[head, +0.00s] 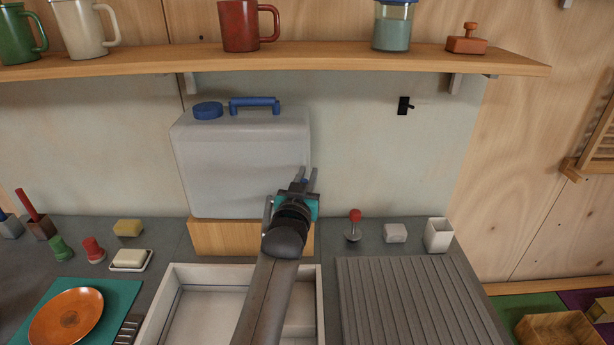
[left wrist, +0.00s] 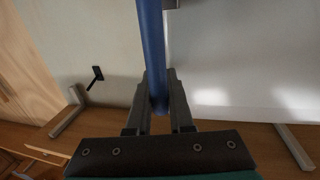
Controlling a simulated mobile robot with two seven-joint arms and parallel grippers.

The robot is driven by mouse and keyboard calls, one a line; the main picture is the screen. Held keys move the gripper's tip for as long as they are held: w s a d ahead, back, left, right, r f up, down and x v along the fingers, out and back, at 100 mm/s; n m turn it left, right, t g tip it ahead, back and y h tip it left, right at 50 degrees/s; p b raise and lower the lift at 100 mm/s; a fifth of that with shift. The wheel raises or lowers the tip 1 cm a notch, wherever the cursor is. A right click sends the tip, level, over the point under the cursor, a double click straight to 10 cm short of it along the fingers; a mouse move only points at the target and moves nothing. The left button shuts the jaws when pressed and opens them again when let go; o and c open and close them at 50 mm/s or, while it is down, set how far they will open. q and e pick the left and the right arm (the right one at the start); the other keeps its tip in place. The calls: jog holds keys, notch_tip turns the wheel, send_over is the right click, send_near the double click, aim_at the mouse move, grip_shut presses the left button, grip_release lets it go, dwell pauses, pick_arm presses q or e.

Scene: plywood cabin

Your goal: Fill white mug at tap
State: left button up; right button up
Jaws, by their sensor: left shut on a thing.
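The white mug (head: 84,28) stands upright on the wooden shelf, between a green mug and a red mug. A pale water container (head: 235,160) with a blue cap and handle sits on a wooden block above the sink (head: 172,300). My left gripper (head: 308,176) is at the container's right front. In the left wrist view, its fingers (left wrist: 160,100) are closed around a long blue bar (left wrist: 152,45), which looks like the tap's lever. In the head view the tap is mostly hidden by my gripper. My right gripper is not in view.
The shelf (head: 330,57) also holds a jar (head: 393,28) and a stamp-like block (head: 467,40). A ribbed drainboard (head: 415,300) lies right of the sink. A red-topped tool (head: 354,225) and white pot (head: 438,235) stand behind it. An orange plate (head: 66,316) lies left.

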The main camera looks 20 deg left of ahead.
pick_arm(q)
grip_shut()
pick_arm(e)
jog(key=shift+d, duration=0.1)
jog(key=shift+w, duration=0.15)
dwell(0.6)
